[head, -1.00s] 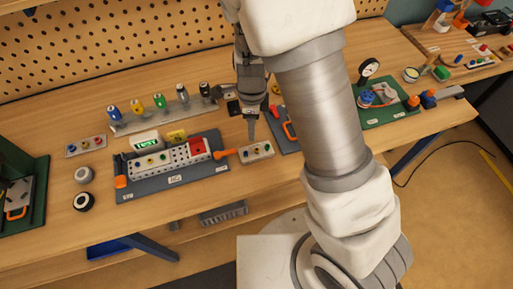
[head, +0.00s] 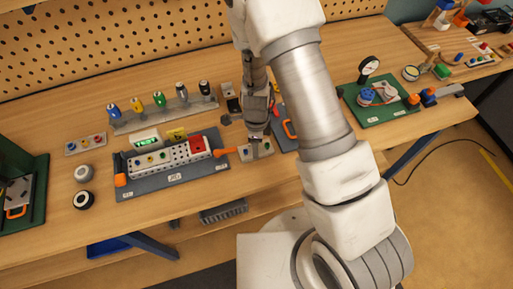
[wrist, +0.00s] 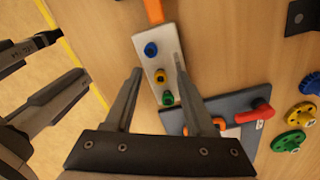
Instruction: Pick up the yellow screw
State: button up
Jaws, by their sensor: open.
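In the wrist view, the yellow screw (wrist: 159,76) sits in the middle of a light block (wrist: 150,62), between a blue screw (wrist: 151,49) and a green screw (wrist: 168,98). My gripper (wrist: 157,68) is open, its two fingers spread to either side of the block's middle, with nothing between them that I can see held. The height of the fingertips above the screw is hard to tell. In the head view, my gripper (head: 257,139) is over the block (head: 263,154) near the table's front edge and hides most of its screws.
A grey tray (head: 170,181) with a perforated plate is left of the block. A dark mat (head: 284,122) with an orange handle is close on the right. A screwdriver rack (head: 150,122) stands behind.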

grip_shut()
jog(key=shift+r, duration=0.15)
dwell(0.4)
